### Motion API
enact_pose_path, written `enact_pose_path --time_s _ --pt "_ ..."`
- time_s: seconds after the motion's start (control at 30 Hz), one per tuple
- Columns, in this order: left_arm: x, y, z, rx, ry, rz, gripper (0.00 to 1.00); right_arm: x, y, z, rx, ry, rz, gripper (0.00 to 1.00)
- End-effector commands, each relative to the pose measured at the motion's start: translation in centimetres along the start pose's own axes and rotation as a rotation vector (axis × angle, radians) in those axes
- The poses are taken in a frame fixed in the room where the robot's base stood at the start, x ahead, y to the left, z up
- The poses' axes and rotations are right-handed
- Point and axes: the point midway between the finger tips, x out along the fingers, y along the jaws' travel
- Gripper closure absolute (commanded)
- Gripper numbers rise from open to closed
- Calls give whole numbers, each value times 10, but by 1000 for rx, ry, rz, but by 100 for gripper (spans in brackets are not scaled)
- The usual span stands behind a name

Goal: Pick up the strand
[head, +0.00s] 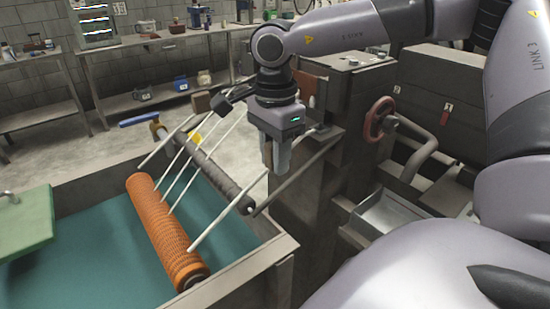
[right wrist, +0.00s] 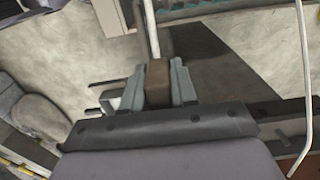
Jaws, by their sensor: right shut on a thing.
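Several thin white strands run from an orange mesh tube (head: 165,235) up past a dark roller (head: 215,178). The nearest strand (head: 222,220) slants up to the fingers of my right gripper (head: 275,167). In the right wrist view, a white strand (right wrist: 151,32) comes down to a brown block-like piece (right wrist: 158,82) between the fingers of my right gripper (right wrist: 157,76). My right gripper is shut on that strand's end, pointing down, right of the tube. Its fingers hide the exact contact. My left gripper is not in view.
The tube lies over a tank with a teal inside (head: 90,265) and a grey rim (head: 245,268). A green panel (head: 25,225) is at left. A red handwheel (head: 380,118) and dark machinery stand at right. Benches with tools are behind.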

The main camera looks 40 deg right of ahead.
Motion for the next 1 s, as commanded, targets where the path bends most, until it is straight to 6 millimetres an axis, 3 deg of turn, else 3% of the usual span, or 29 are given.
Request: enact_pose_path --time_s 0.17,0.7,1.0 --pt "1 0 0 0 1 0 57 -26 -1 0 -1 0 -8 100" --pt "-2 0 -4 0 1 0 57 -157 0 0 -1 0 -6 100" --pt "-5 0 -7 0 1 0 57 -190 0 0 -1 1 -1 100"
